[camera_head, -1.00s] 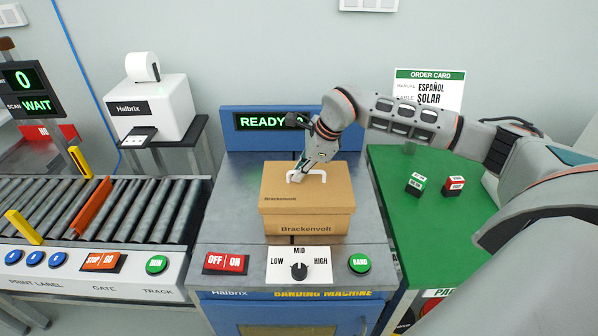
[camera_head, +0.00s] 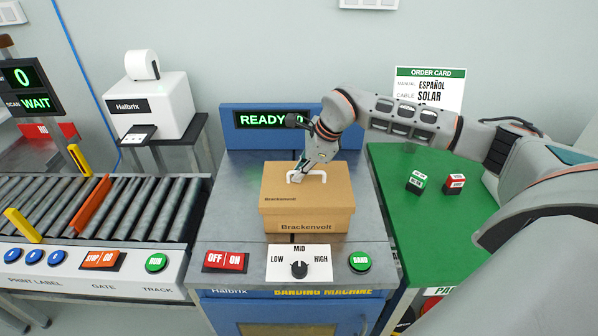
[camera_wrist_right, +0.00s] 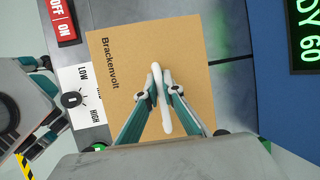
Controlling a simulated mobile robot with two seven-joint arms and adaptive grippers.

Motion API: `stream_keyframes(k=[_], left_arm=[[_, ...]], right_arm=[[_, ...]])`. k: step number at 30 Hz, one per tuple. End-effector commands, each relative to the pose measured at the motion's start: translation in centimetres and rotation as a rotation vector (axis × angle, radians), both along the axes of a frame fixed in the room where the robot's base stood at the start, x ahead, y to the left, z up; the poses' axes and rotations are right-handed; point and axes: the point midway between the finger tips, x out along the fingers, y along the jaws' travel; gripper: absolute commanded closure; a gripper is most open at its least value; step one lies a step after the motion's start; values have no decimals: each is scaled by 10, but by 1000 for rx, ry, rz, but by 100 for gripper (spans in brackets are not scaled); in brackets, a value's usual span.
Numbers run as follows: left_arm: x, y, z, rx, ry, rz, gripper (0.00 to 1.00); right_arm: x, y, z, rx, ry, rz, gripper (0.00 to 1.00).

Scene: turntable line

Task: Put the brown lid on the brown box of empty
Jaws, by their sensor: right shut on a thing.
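The brown lid (camera_head: 307,190), marked Brackenvolt with a white handle (camera_head: 295,177), lies over the brown box (camera_head: 306,222) on the banding machine. It looks level and square with the box. From above, its edges cover the box opening, so the inside is hidden. I cannot tell whether it is fully seated. My right gripper (camera_head: 305,166) is shut on the white handle. In the right wrist view, the two fingers (camera_wrist_right: 162,97) clasp the handle from both sides above the lid (camera_wrist_right: 125,75).
The banding machine (camera_head: 225,205) has OFF/ON buttons, a dial (camera_head: 299,269) and a green BAND button (camera_head: 359,261) in front. Its READY display (camera_head: 262,120) stands behind. A roller track (camera_head: 130,210) is left; a green table (camera_head: 415,230) with two small boxes is right.

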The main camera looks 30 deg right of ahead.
Motion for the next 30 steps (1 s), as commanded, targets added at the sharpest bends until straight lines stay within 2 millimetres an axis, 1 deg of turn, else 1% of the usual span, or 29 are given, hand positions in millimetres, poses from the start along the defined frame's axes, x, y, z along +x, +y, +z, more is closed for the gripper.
stream_keyframes(k=[30], left_arm=[[-1,0,-10,-1,2,0,46]], right_arm=[[0,0,-19,0,0,0,100]])
